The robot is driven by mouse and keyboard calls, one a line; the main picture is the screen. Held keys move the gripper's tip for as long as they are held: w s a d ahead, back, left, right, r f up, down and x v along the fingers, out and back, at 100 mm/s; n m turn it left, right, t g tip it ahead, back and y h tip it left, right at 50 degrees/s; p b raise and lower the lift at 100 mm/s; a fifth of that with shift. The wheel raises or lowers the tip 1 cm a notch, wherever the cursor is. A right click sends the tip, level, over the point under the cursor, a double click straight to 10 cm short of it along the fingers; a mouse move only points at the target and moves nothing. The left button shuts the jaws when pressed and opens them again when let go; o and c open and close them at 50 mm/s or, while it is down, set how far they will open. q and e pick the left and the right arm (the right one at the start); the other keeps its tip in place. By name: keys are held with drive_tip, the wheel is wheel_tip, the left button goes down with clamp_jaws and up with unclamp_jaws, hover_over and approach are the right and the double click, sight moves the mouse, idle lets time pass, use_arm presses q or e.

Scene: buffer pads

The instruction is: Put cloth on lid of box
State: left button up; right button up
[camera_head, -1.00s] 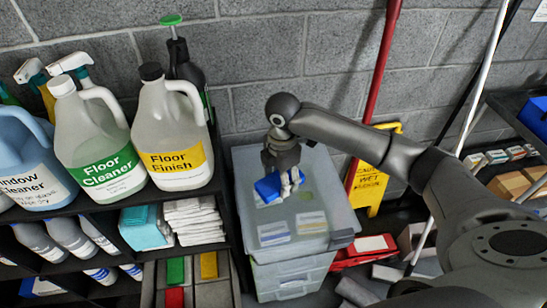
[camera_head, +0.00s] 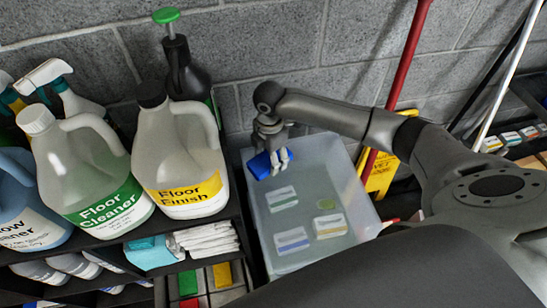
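A pale translucent box with a lid (camera_head: 345,200) stands on the right of the shelf unit. Several small labelled packs show on or through its top. My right gripper (camera_head: 275,158) is over the lid's back left corner, pointing down. Its fingers appear closed on a folded blue cloth (camera_head: 259,166). I cannot tell whether the cloth touches the lid or hangs just above it. My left gripper is not in view.
Black shelves at the left hold a Floor Finish jug (camera_head: 181,160), a Floor Cleaner jug (camera_head: 85,165) and white folded cloths (camera_head: 207,239). A red pole (camera_head: 408,55) and a yellow sign (camera_head: 382,176) stand behind the box. A dark part of mine covers the bottom.

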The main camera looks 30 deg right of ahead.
sight(270, 164)
drive_tip(key=shift+w+f, duration=0.1)
drive_tip(key=shift+f, duration=1.8)
drive_tip(key=shift+f, duration=0.2)
drive_tip(key=o, duration=1)
drive_tip(key=shift+r, duration=0.1)
wheel_tip(270, 164, up, 12)
drive_tip(key=shift+r+b, duration=0.15)
drive_tip(key=shift+b, duration=0.2)
